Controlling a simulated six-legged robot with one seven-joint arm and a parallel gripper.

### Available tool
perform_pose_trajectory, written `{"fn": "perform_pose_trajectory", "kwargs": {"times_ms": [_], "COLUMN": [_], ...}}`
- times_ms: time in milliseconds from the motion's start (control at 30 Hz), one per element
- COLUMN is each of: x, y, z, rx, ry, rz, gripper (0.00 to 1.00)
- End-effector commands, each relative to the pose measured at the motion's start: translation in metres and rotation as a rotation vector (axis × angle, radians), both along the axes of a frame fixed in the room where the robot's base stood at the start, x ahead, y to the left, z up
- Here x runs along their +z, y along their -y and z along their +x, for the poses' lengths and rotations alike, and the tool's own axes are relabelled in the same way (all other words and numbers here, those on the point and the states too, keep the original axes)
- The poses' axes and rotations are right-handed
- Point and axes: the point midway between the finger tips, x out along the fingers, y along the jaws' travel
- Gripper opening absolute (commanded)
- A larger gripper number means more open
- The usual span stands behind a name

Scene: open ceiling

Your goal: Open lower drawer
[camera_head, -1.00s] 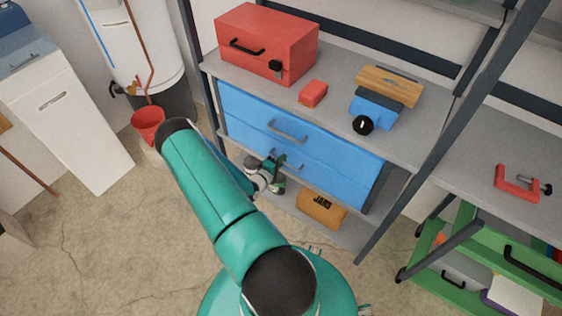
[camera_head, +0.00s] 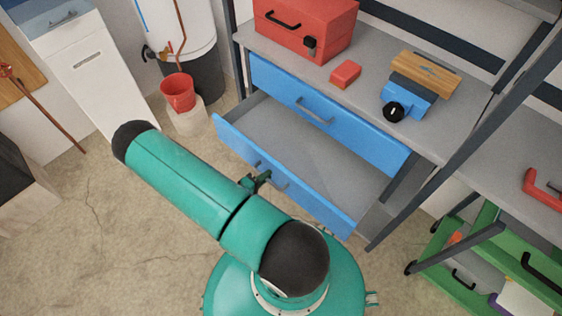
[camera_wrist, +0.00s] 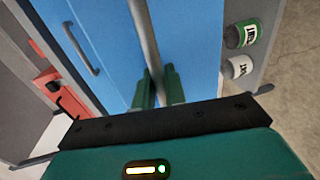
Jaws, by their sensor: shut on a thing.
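The lower drawer (camera_head: 225,135) is blue and stands pulled well out of the grey shelf unit, its grey inside showing empty where I can see it. Its bar handle (camera_head: 272,176) is on the front panel. My gripper (camera_head: 262,178) is at this handle, partly hidden behind my green arm in the head view. In the wrist view my gripper (camera_wrist: 158,88) has its green fingers shut on the grey handle bar (camera_wrist: 147,45), against the blue front. The upper drawer (camera_head: 340,120) is blue and shut, above the lower one.
A red toolbox (camera_head: 305,30), a red block (camera_head: 345,74) and a blue tool (camera_head: 408,95) sit on the shelf above. A red bucket (camera_head: 178,93) stands left of the unit. A green cart (camera_head: 450,275) is at the right. Bare floor lies at the left.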

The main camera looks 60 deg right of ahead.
Motion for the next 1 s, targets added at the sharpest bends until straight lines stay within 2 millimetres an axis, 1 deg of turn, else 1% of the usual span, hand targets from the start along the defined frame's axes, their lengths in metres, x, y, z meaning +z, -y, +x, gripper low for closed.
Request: {"fn": "perform_pose_trajectory", "kwargs": {"times_ms": [33, 100, 200, 333, 500, 800, 833, 1000], "x": [0.001, 0.001, 0.001, 0.001, 0.001, 0.001, 0.001, 0.0], "y": [-0.013, -0.028, -0.044, -0.058, -0.065, -0.064, -0.064, -0.064], "z": [0.003, 0.005, 0.007, 0.009, 0.01, 0.011, 0.011, 0.011], "rx": [0.005, 0.004, 0.002, 0.001, -0.001, -0.001, -0.001, -0.001], "ry": [-0.001, 0.0, 0.0, 0.0, -0.001, 0.0, 0.0, 0.001], "rz": [-0.002, -0.002, -0.002, -0.002, -0.002, -0.002, -0.002, -0.001], "gripper": [0.0, 0.0, 0.0, 0.0, 0.0, 0.0, 0.17, 0.17]}}
